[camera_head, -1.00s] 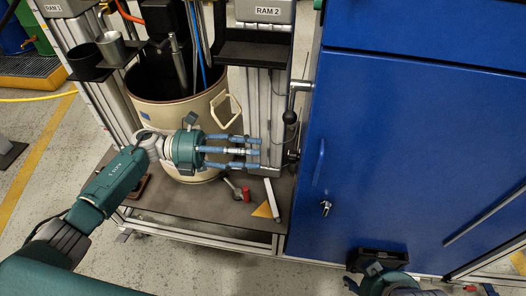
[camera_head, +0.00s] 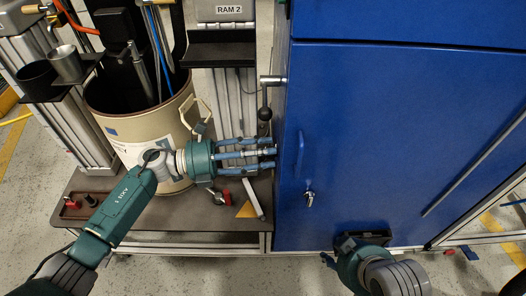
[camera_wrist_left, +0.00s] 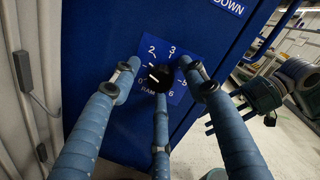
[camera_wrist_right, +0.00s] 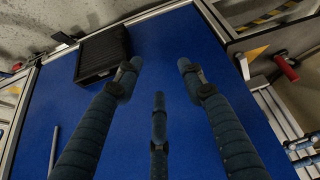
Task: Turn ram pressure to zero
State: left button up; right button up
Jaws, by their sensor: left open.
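The ram pressure dial is a black round knob (camera_wrist_left: 158,79) on a blue label plate with white numbers, fixed to the blue cabinet's side. A white mark shows at the knob's lower left; the exact setting is hard to read. My left gripper (camera_wrist_left: 160,72) is open, its three blue fingers spread around the knob in the picture; I cannot tell whether they touch it. In the head view my left gripper (camera_head: 274,152) points right at the cabinet's side edge, and the dial is hidden there. My right gripper (camera_wrist_right: 160,75) is open and empty in front of the blue cabinet.
The blue cabinet (camera_head: 390,130) fills the right. A black lever (camera_head: 265,112) stands just above the left fingertips. The beige drum (camera_head: 125,125) is behind the left wrist. A red-ended tool (camera_head: 222,196) and a yellow wedge (camera_head: 246,210) lie on the platform. A black box (camera_wrist_right: 103,52) is near my right gripper.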

pick_arm(q)
jog(key=shift+c, duration=0.5)
jog(key=c, duration=1)
jog(key=shift+w+r+n+p, duration=0.1)
jog(key=shift+r+n+p, duration=0.1)
jog(key=shift+n+p, duration=0.55)
jog(key=shift+r+n+p, duration=0.15)
jog(key=shift+n+p, duration=0.8)
jog(key=shift+n, duration=0.2)
grip_shut()
pick_arm(e)
jog(key=s+d+r+g, duration=0.1)
jog(key=s+g, duration=0.1)
jog(key=s, duration=0.3)
pick_arm(q)
jog(key=shift+w+a+f+n+g+y+p, duration=0.1)
jog(key=shift+n+g+y+p, duration=0.25)
jog(key=shift+n+p, duration=1.3)
jog(key=shift+w+f+n+g+y+p, duration=0.1)
jog(key=shift+n+g+y+p, duration=0.4)
jog(key=shift+n, duration=2.05)
pick_arm(e)
notch_tip(320, 180, down, 19)
jog(key=s+g, duration=0.1)
jog(key=shift+r+h, duration=0.2)
jog(key=shift+h, duration=0.1)
pick_arm(q)
jog(key=shift+h, duration=0.25)
pick_arm(e)
jog(key=shift+d, duration=0.1)
